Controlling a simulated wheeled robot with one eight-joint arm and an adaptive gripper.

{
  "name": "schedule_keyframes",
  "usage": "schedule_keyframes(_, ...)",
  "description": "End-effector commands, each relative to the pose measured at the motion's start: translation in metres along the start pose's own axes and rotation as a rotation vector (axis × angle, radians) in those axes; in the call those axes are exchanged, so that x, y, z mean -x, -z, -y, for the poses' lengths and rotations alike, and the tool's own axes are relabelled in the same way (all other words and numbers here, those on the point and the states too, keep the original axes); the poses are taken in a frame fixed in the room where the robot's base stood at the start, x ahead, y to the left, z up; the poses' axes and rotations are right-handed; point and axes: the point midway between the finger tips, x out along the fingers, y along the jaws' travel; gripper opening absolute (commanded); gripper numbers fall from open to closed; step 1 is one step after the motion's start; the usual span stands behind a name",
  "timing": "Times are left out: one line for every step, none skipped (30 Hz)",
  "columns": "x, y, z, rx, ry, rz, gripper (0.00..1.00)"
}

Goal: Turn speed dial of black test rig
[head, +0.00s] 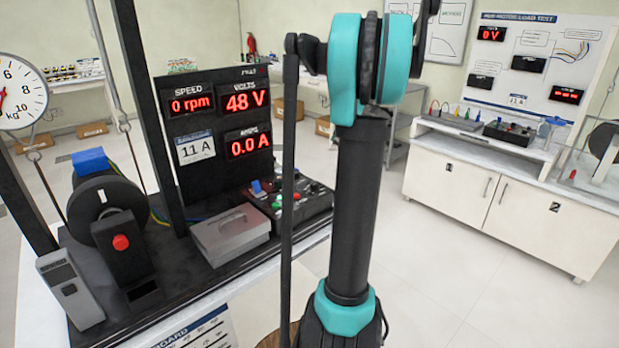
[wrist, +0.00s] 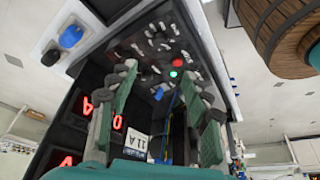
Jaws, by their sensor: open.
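The black test rig (head: 185,150) stands at left with a display panel reading 0 rpm, 48 V and 0.0 A. Its black control box (head: 318,203) lies in front of the panel, partly hidden behind my arm in the head view. The box carries small red, green and blue controls; I cannot tell which is the speed dial. In the wrist view the control box (wrist: 150,48) shows beyond the fingers, with a red button (wrist: 177,62) and a lit green one (wrist: 174,74). My gripper (wrist: 160,90) is open, its green-padded fingers apart with nothing held. Its distance from the box is unclear.
A grey metal box (head: 230,234) sits beside the control box. A wheel with a red-knobbed black block (head: 125,250) and a hanging scale (head: 18,92) are further left. A round wooden object (wrist: 275,30) is near my gripper. A white bench (head: 490,185) stands at right; floor between is clear.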

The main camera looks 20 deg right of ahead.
Motion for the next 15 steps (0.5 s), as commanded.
schedule_keyframes(-0.001,-0.001,-0.001,0.004,0.001,-0.002,0.49)
schedule_keyframes(-0.003,-0.001,-0.001,0.006,0.001,-0.002,0.49)
schedule_keyframes(-0.007,-0.001,-0.001,0.007,0.001,-0.002,0.49)
schedule_keyframes(-0.011,0.000,-0.001,0.007,0.001,-0.002,0.49)
schedule_keyframes(-0.015,0.000,-0.001,0.008,0.001,-0.002,0.49)
schedule_keyframes(-0.022,0.000,-0.001,0.008,0.002,-0.002,0.49)
schedule_keyframes(-0.027,0.000,-0.001,0.008,0.002,-0.001,0.49)
schedule_keyframes(-0.033,0.000,0.000,0.008,0.002,-0.001,0.49)
schedule_keyframes(-0.041,0.000,-0.001,0.007,0.001,-0.001,0.49)
schedule_keyframes(-0.047,0.000,0.000,0.007,0.002,-0.001,0.49)
schedule_keyframes(-0.053,0.000,0.000,0.007,0.002,-0.001,0.49)
schedule_keyframes(-0.061,0.000,0.000,0.007,0.002,-0.001,0.49)
schedule_keyframes(-0.067,0.000,0.000,0.007,0.002,-0.001,0.49)
schedule_keyframes(-0.073,0.000,0.000,0.008,0.002,-0.001,0.49)
schedule_keyframes(-0.081,0.000,0.000,0.007,0.002,-0.001,0.49)
